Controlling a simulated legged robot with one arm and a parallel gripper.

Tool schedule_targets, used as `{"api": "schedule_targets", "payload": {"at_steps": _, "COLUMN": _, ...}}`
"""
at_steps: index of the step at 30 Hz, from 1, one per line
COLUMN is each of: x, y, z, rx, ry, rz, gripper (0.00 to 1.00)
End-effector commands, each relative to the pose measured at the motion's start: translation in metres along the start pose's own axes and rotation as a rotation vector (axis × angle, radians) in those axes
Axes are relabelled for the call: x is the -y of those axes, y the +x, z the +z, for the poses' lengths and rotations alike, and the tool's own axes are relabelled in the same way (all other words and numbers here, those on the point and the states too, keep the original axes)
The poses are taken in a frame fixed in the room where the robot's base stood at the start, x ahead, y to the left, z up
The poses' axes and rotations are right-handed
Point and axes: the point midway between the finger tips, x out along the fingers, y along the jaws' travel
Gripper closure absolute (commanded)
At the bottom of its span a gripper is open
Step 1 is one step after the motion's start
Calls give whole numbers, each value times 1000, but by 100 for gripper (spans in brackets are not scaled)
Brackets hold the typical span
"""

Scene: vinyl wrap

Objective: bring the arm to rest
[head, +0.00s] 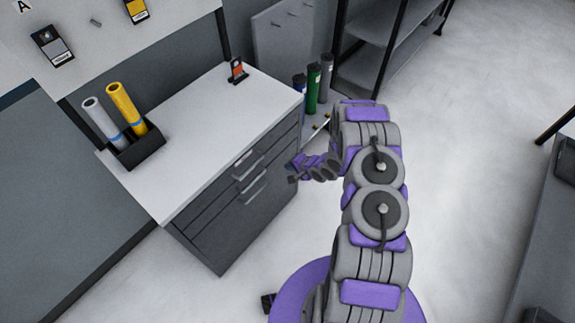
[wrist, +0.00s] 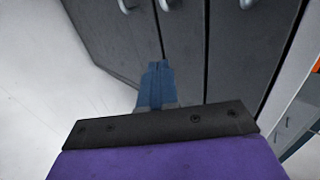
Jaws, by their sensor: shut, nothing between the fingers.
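My purple and grey arm stands at the right of the head view, bent so that its end points left. My gripper (head: 292,170) is beside the right part of the drawer cabinet's front. In the wrist view my gripper (wrist: 158,66) shows as two blue fingers pressed together, with nothing between them. The dark grey cabinet fronts (wrist: 180,40) with light handles lie beyond the fingertips. I cannot tell whether the fingertips touch the cabinet.
The cabinet's white top (head: 205,120) bears a black holder (head: 138,150) with a white roll and a yellow roll, and a small orange-black item (head: 237,70). Several rolls (head: 313,88) stand behind my arm near a dark shelf rack (head: 385,55). Pale floor (head: 470,130) is clear at right.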

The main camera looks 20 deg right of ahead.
Motion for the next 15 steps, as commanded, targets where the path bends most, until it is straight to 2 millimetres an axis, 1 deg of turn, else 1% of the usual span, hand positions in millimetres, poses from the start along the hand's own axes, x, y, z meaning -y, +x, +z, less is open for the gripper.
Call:
{"api": "schedule_targets", "payload": {"at_steps": 3, "x": -1, "y": -7, "z": -4, "rx": 0, "ry": 4, "rz": -3, "gripper": 100}}
{"api": "schedule_targets", "payload": {"at_steps": 10, "x": -4, "y": -10, "z": -7, "rx": 3, "ry": 5, "rz": -4, "gripper": 100}}
{"api": "schedule_targets", "payload": {"at_steps": 13, "x": 0, "y": -14, "z": -12, "rx": -14, "ry": -19, "rz": 16, "gripper": 100}}
{"api": "schedule_targets", "payload": {"at_steps": 15, "x": 6, "y": -20, "z": -19, "rx": -38, "ry": -57, "rz": 47, "gripper": 100}}
